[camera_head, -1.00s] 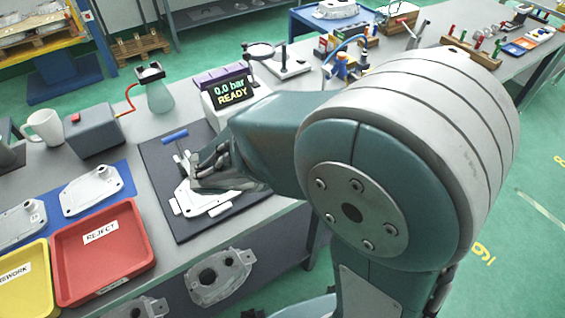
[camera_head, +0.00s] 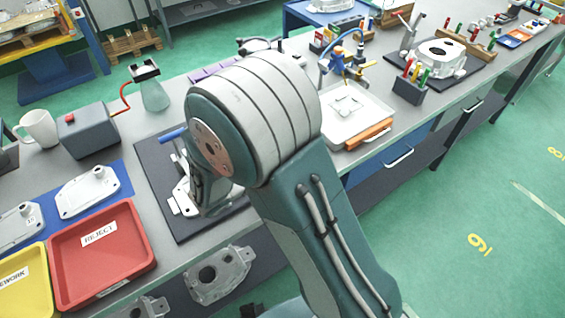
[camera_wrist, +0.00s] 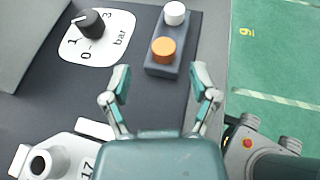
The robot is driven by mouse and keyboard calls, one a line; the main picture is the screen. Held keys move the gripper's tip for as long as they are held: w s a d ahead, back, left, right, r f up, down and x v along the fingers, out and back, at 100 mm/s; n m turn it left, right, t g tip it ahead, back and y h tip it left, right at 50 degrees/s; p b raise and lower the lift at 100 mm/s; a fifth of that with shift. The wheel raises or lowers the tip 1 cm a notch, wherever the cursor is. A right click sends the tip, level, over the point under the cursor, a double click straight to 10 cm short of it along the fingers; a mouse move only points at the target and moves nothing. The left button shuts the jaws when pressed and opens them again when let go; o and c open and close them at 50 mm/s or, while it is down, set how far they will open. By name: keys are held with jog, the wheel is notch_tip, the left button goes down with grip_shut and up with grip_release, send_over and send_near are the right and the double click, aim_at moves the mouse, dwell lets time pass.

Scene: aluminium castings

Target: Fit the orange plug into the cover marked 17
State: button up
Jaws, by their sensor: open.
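The orange plug (camera_wrist: 164,49) stands in a grey holder (camera_wrist: 160,70) beside a white plug (camera_wrist: 174,13) in the wrist view. My gripper (camera_wrist: 161,88) is open and empty, its fingertips just short of the holder in the picture, one to each side of it. The cover marked 17 (camera_wrist: 67,155) is at the lower left of the wrist view, with a raised round boss (camera_wrist: 40,164) and its number partly hidden by my gripper. In the head view the cover (camera_head: 181,203) lies on a dark mat, mostly behind my arm, which also hides the plug.
A pressure dial (camera_wrist: 92,24) is left of the holder. The red REJECT tray (camera_head: 103,255), yellow REWORK tray (camera_head: 22,285) and other castings (camera_head: 88,190) are left of the mat (camera_head: 160,175). A white tray (camera_head: 352,120) and a tool holder (camera_head: 409,88) are to the right.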

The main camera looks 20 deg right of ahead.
jog(key=shift+x, duration=2.1)
jog(key=shift+s+f, duration=0.1)
jog(key=shift+s, duration=0.1)
jog(key=c, duration=0.8)
